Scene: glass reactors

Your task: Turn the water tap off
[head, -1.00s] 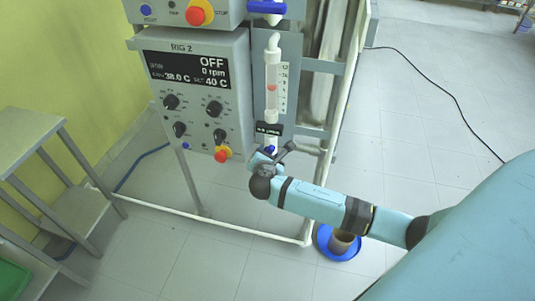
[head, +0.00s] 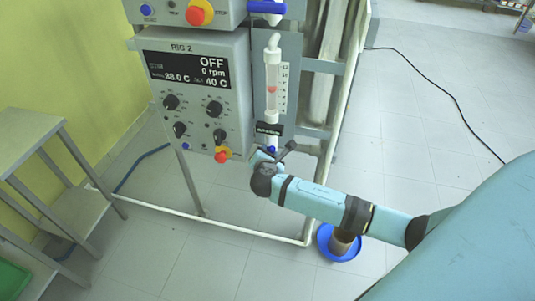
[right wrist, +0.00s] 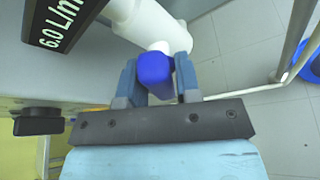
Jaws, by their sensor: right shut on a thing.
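The water tap's blue handle (right wrist: 155,68) sits between the two fingers of my right gripper (right wrist: 153,82) in the right wrist view, and the gripper is shut on it. In the head view the right gripper (head: 268,155) is at the foot of the clear flow meter (head: 272,85), where a bit of the blue handle (head: 271,149) shows. A white pipe fitting (right wrist: 150,22) lies just beyond the handle. A dark label reading 6.0 L/min (right wrist: 58,18) is beside it in the wrist view. My left gripper is not in view.
The control box marked RIG 2 (head: 197,45) reads OFF and 0 rpm, left of the flow meter. White frame pipes (head: 240,231) run low around the rig. A blue dish (head: 325,242) with a brown pot stands on the floor. A grey shelf stands far left.

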